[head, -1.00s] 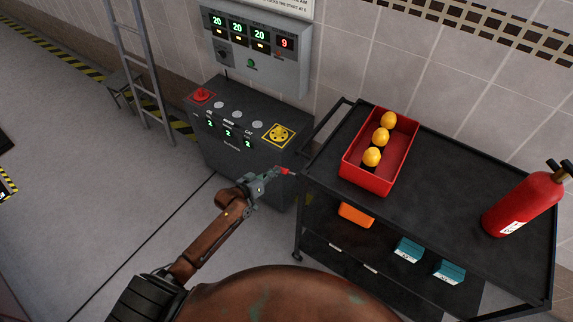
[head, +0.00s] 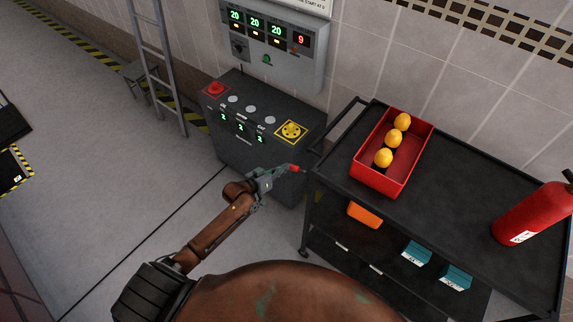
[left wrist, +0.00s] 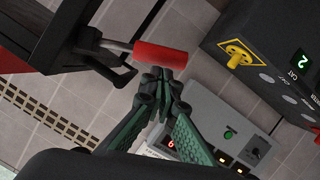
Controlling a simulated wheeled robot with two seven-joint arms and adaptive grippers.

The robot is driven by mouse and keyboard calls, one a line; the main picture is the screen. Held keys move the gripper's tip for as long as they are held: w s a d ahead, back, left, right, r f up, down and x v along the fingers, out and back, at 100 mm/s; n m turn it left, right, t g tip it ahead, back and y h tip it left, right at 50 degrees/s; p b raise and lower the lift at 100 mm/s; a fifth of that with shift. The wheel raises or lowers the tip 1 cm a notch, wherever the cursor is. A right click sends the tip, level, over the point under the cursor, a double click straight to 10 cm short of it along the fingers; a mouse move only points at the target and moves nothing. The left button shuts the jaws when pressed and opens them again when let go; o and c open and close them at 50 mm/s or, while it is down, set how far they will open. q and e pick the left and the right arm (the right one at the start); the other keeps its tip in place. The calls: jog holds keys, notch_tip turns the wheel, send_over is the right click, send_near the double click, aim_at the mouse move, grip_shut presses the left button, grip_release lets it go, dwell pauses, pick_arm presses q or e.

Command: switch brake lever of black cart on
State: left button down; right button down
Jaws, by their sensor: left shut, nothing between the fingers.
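The black cart (head: 465,180) stands at the right. In the left wrist view the red grip (left wrist: 160,55) lies across the picture on a metal rod running to the cart. My left gripper (head: 270,178) is right at the red grip. In the left wrist view its green fingers (left wrist: 158,77) are shut with nothing between them. The tips are at the grip's near side; I cannot tell whether they touch it. My right gripper is out of view.
The console (head: 265,115) with a yellow knob plate (head: 291,131) stands just beyond the lever. Open floor (head: 100,180) lies to the left.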

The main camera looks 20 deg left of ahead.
pick_arm(q)
jog(key=r+v, duration=0.1)
jog(key=v, duration=1)
jog(key=shift+a+r+b, duration=0.4)
jog(key=shift+a+r, duration=0.05)
